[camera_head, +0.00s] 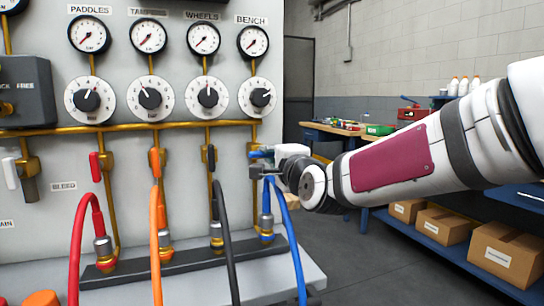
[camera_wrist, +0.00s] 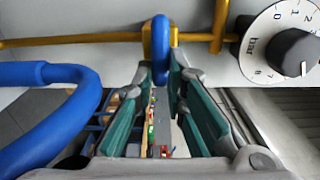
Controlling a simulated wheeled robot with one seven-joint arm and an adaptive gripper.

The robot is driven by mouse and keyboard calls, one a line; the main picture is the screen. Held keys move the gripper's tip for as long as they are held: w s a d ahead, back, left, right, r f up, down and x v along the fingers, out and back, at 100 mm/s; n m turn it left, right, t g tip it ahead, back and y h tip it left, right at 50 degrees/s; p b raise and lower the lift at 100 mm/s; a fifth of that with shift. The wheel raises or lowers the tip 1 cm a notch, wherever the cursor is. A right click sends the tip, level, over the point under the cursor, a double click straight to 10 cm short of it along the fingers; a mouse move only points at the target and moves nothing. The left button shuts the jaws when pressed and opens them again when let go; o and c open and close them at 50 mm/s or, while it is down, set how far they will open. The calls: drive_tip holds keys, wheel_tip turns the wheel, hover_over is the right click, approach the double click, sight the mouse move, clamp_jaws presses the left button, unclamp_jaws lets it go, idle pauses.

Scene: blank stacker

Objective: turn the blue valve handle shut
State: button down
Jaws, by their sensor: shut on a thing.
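The blue valve handle (camera_head: 261,154) is on the yellow pipe below the BENCH gauge. In the head view it lies roughly level, crosswise to its pipe, and is partly hidden by my gripper (camera_head: 259,165). In the wrist view the blue handle (camera_wrist: 161,42) shows as a rounded bar between the two fingertips of my gripper (camera_wrist: 162,72). The fingers are closed on it at its near end.
To the left are the black handle (camera_head: 211,158), orange handle (camera_head: 155,162) and red handle (camera_head: 95,166), all upright. A blue hose (camera_head: 292,240) hangs below my gripper; it looms close at left in the wrist view (camera_wrist: 50,120). The BENCH dial (camera_head: 258,98) sits above.

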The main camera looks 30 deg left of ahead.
drive_tip(key=shift+w+f, duration=0.15)
drive_tip(key=shift+f, duration=0.05)
drive_tip(key=c, duration=1.6)
unclamp_jaws()
drive_tip(key=shift+c, duration=0.2)
drive_tip(key=shift+a, duration=0.1)
drive_tip(key=shift+r, duration=0.1)
drive_tip(key=v, duration=1.2)
